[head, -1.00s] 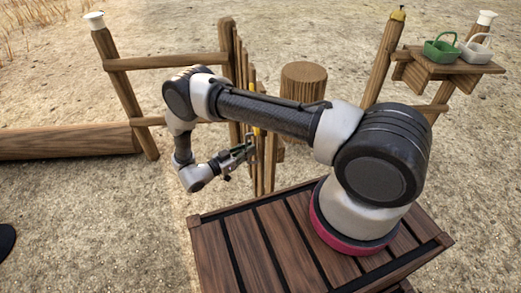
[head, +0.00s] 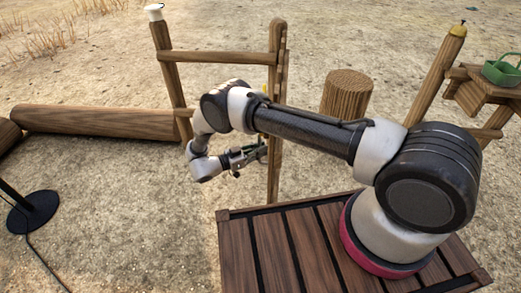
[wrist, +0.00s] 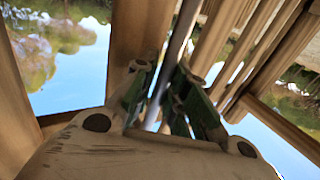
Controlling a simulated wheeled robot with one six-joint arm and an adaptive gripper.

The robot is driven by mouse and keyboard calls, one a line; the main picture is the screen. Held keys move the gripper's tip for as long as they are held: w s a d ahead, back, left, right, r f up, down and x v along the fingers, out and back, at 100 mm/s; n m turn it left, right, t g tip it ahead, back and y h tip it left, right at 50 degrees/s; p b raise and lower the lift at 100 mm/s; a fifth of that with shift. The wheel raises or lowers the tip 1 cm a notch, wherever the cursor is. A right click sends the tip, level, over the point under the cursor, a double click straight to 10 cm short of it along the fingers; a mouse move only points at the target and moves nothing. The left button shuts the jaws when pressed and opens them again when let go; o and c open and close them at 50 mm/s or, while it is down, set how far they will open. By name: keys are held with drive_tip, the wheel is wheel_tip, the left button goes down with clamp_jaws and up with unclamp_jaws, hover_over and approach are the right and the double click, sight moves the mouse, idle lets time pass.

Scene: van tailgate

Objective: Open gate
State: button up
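The wooden gate (head: 275,110) stands nearly edge-on to me in the head view, beyond my forearm, so its slats mostly overlap. The slats (wrist: 228,42) show in the wrist view, with a broad wooden board (wrist: 138,35) to their left. A thin grey bar (wrist: 180,35) runs along the gate between them. My gripper (head: 262,150) is at the gate's near side. In the wrist view, its green-padded fingers (wrist: 160,90) lie close on both sides of the grey bar and look shut on it. The exact contact is partly hidden.
A rail fence (head: 218,58) runs left of the gate to a white-capped post. A log (head: 100,121) lies at left, and a black stand base (head: 35,211) is at lower left. A stump (head: 346,95) is beyond the gate. A shelf with a green basket (head: 502,73) is at right.

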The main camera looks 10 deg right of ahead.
drive_tip(key=o, duration=0.4)
drive_tip(key=shift+c, duration=0.2)
drive_tip(key=v, duration=1.2)
drive_tip(key=shift+s, duration=0.1)
